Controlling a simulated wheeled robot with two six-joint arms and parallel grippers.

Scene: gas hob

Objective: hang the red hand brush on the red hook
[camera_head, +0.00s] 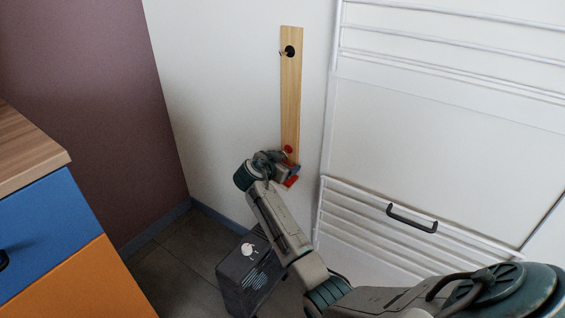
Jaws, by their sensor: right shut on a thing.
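My right arm reaches in from the lower right, and its gripper (287,170) is at the lower end of a wooden strip on the white wall. It is shut on the red hand brush (292,182), of which only a small red part shows below the jaws. A round red piece, which looks like the red hook (287,149), shows on the strip just above the gripper. The gripper hides most of the brush, and I cannot tell whether brush and hook touch. My left gripper is not in view.
The wooden strip (291,100) carries a black hook (290,51) near its top. A white rack-like panel with a black handle (411,218) stands to the right. A dark box (245,272) is on the floor below. A blue and orange cabinet (50,225) is at left.

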